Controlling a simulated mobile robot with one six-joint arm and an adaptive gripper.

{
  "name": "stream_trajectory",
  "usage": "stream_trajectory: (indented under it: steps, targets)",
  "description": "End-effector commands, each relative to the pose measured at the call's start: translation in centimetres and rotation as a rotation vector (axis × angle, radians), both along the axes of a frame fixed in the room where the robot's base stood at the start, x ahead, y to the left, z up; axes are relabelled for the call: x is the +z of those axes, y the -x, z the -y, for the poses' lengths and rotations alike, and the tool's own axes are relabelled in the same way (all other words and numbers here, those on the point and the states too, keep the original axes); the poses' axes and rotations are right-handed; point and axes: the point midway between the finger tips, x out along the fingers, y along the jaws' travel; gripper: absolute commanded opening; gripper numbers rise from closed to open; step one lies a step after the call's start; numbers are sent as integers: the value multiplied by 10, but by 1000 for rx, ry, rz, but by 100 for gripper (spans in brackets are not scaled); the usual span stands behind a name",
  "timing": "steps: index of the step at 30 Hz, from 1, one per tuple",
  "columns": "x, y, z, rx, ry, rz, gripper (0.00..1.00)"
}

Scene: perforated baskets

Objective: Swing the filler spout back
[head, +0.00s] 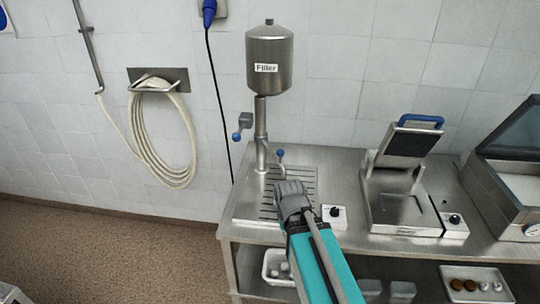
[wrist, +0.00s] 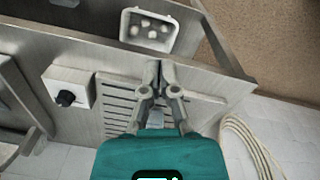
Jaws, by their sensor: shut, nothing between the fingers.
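The filler is a steel tank (head: 270,62) labelled "Filler" on an upright pipe (head: 261,130) at the back left of the counter. A second blue knob (head: 237,136) is on a bracket left of the pipe. My gripper (head: 291,186) is over the slotted drip grate (head: 267,208), just in front of the curved part. In the wrist view its fingers (wrist: 160,66) are together and empty; I cannot tell whether they touch the spout.
A press with a blue handle (head: 421,118) and a lidded machine (head: 508,180) stand to the right. A control box with a black knob (head: 334,216) is beside the grate. A white bin (head: 274,268) is on the shelf below. A coiled hose (head: 160,135) hangs on the wall.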

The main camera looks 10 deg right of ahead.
Motion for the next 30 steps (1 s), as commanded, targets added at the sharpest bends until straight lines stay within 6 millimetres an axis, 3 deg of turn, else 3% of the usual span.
stream_trajectory:
  steps: [8, 17, 23, 30]
  targets:
    - [2, -40, 8, 61, 202, 5, 0]
    - [29, -115, -6, 177, 595, 53, 0]
    - [62, -165, -36, 248, 869, 116, 0]
    - [107, -212, -88, 309, 1156, 211, 0]
